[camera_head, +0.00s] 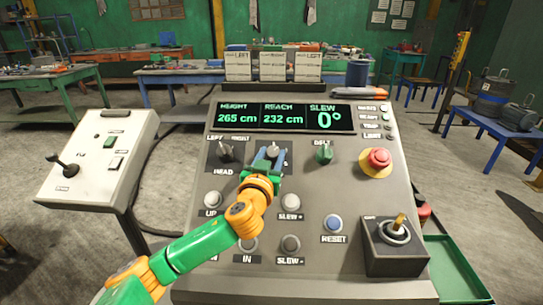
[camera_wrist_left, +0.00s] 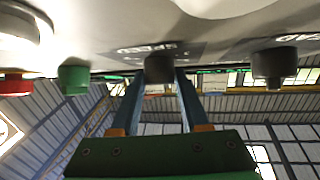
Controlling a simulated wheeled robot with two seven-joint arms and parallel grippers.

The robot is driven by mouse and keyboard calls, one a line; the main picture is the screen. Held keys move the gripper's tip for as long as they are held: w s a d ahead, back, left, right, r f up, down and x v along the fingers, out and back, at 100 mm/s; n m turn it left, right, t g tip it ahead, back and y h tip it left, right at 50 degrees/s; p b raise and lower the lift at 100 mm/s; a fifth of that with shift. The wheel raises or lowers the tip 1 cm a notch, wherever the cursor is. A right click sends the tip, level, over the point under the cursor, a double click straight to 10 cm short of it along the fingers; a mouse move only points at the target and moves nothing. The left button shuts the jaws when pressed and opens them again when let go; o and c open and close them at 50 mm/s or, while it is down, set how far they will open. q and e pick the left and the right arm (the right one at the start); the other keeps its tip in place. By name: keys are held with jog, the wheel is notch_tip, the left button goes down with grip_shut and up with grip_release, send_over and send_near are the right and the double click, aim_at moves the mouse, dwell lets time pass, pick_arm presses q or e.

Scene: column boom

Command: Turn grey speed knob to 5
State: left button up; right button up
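The grey speed knob (camera_head: 273,150) is in the upper middle of the sloped console, below the display. In the left wrist view the knob (camera_wrist_left: 159,68) sits between my two blue fingers, under an upside-down label that appears to read SPEED. My left gripper (camera_head: 268,160) is at the knob, one finger on each side, with no clear gap in the wrist view, so it looks shut on it. The knob's pointer and scale are hidden, so its setting cannot be read. My right gripper is not in view.
A dark knob (camera_head: 225,151) is to the left and a green knob (camera_head: 323,153) to the right. The display (camera_head: 288,116) shows height 265 cm, reach 232 cm, slew 0°. Push buttons lie below.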

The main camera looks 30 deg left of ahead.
pick_arm(q)
grip_shut()
